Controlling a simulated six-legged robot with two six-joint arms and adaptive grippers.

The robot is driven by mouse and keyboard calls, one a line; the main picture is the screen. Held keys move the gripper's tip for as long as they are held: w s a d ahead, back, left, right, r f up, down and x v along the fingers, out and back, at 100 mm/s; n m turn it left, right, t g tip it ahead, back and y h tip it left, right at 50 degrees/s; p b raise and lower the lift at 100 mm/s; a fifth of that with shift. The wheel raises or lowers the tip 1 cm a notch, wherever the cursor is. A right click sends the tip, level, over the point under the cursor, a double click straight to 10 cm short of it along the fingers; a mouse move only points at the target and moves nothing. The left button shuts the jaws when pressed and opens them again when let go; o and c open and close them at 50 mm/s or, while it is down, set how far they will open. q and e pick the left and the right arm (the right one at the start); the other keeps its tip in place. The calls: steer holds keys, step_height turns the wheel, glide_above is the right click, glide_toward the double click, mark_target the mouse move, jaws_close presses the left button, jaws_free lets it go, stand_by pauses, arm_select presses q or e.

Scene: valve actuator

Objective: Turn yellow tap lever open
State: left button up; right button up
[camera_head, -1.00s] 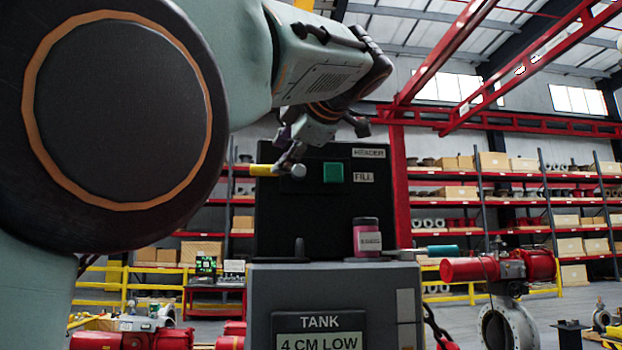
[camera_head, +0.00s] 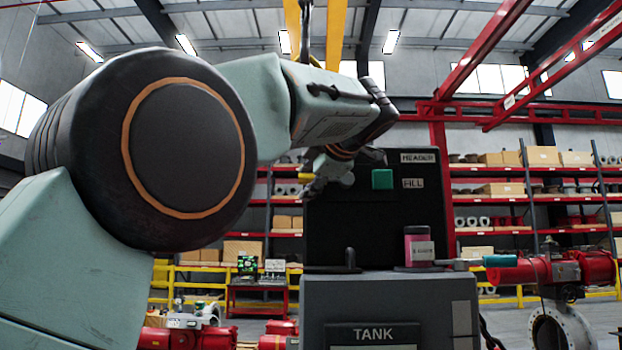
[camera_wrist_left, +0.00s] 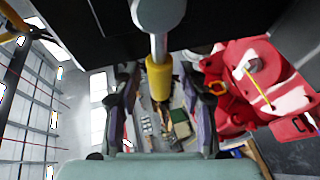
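The yellow tap lever (camera_head: 306,177) sticks out to the left from the upper left of a black panel (camera_head: 345,230). In the left wrist view the lever's yellow sleeve (camera_wrist_left: 159,78) sits on a metal rod that runs up to a pale round knob (camera_wrist_left: 158,12). My left gripper (camera_head: 325,172) is at the lever and partly covers it in the head view. In the left wrist view my left gripper's fingers (camera_wrist_left: 160,92) are apart, one on each side of the sleeve, with visible gaps. My right gripper is not in view.
The panel carries a green square (camera_head: 382,179) and FILL and HEADER labels. A red actuator valve (camera_head: 550,272) stands at right. Shelves line the back.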

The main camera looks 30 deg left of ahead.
arm_select(q)
steer(key=shift+w+d+f, duration=0.1)
steer(key=shift+w+d, duration=0.25)
steer(key=shift+w, duration=0.1)
steer(key=c, duration=0.4)
steer(key=shift+s, duration=0.1)
jaws_close()
